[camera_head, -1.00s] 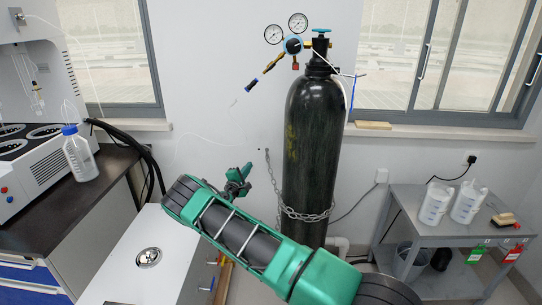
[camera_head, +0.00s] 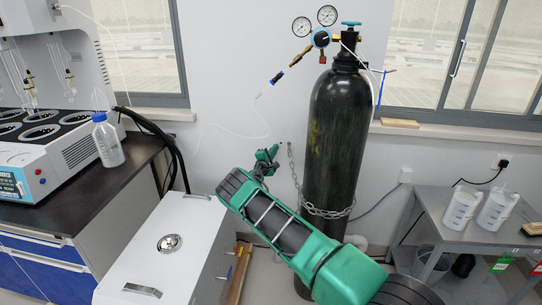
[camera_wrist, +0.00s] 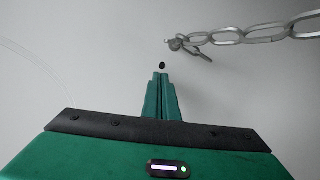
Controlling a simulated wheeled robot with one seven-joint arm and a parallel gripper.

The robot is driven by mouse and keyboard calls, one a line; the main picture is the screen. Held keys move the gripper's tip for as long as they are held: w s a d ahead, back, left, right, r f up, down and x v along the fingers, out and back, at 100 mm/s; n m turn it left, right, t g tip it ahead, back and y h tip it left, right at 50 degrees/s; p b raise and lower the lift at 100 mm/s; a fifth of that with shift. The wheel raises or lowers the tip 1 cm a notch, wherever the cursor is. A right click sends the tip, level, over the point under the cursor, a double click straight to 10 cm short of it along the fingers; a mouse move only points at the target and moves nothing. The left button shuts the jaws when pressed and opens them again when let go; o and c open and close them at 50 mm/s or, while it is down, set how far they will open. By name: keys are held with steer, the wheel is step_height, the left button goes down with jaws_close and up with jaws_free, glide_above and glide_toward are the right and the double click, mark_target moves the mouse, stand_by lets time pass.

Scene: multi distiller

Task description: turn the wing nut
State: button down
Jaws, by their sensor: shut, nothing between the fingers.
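My green gripper (camera_head: 272,153) is raised in front of the white wall, left of the gas cylinder. In the wrist view its two fingers (camera_wrist: 161,76) are together with nothing between them. A small dark spot (camera_wrist: 162,66) on the wall shows just beyond the fingertips; I cannot tell what it is. No wing nut can be made out for sure. The black gas cylinder (camera_head: 333,140) stands upright, with a blue valve handle (camera_head: 351,24) on top and a regulator with two gauges (camera_head: 321,38). My gripper is well below these and apart from them.
A chain (camera_head: 325,212) runs around the cylinder to the wall; its wall end (camera_wrist: 176,44) is just right of the fingertips. The distiller bench (camera_head: 75,200) is left, a grey cart (camera_head: 470,235) with bottles right.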

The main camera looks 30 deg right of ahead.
steer(key=shift+s+d+r, duration=0.4)
steer(key=shift+s+d, duration=0.15)
steer(key=shift+d, duration=0.25)
steer(key=shift+s+d+r, duration=0.35)
steer(key=shift+s+d, duration=0.2)
steer(key=shift+d, duration=0.2)
steer(key=shift+a, duration=0.1)
steer(key=shift+s+d+r+m+g+y, duration=0.1)
steer(key=shift+d+r+m+g+y, duration=0.1)
steer(key=shift+m, duration=0.75)
steer(key=shift+s+d+r+m+g+y, duration=0.1)
steer(key=shift+r+m+g, duration=0.15)
steer(key=shift+m, duration=0.65)
steer(key=shift+d+r+m+g+y, duration=0.1)
steer(key=shift+r+m+g, duration=0.1)
steer(key=shift+m, duration=1.25)
